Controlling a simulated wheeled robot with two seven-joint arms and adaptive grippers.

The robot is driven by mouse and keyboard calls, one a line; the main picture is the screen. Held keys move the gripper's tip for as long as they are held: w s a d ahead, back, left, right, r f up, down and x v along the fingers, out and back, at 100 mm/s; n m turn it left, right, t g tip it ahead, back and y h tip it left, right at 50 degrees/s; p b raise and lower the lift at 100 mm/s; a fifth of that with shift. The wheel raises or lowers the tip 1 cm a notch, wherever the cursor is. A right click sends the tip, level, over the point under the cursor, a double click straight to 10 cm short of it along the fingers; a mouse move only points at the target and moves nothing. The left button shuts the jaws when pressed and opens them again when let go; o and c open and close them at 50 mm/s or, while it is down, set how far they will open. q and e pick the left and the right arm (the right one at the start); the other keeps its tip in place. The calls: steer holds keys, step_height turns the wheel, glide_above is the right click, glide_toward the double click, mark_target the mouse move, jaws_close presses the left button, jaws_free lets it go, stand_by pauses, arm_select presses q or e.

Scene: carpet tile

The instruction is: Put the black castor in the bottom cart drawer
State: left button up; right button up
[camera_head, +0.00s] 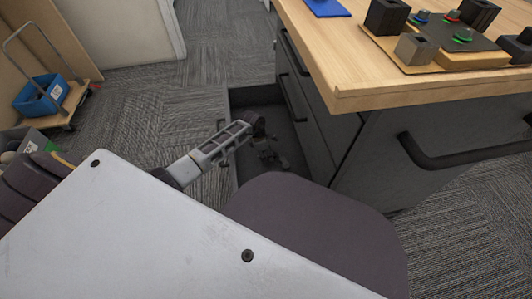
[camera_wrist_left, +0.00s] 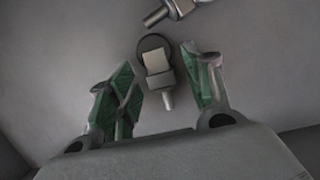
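The bottom cart drawer (camera_head: 243,96) is pulled out at the cart's lower left, with a dark grey interior. My left gripper (camera_head: 270,158) reaches down into it. In the left wrist view my left gripper (camera_wrist_left: 163,85) is open, its green-padded fingers apart. The black castor (camera_wrist_left: 152,45), with a dark wheel, pale bracket and metal stem, lies on a flat grey surface between and just beyond the fingertips. No finger visibly touches it. I cannot make the castor out in the head view. My right gripper is not in view.
The cart's wooden top (camera_head: 345,62) carries a board with dark blocks (camera_head: 440,40) and a blue item (camera_head: 326,7). Another metal-stemmed part (camera_wrist_left: 178,10) lies near the castor. A blue bin (camera_head: 40,97) stands on a low trolley at left. Carpet beyond the drawer is clear.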

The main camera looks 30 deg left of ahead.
arm_select(q)
steer(key=shift+r, duration=0.1)
stand_by(0.3)
steer(key=p+v, duration=0.5)
steer(key=v, duration=0.7)
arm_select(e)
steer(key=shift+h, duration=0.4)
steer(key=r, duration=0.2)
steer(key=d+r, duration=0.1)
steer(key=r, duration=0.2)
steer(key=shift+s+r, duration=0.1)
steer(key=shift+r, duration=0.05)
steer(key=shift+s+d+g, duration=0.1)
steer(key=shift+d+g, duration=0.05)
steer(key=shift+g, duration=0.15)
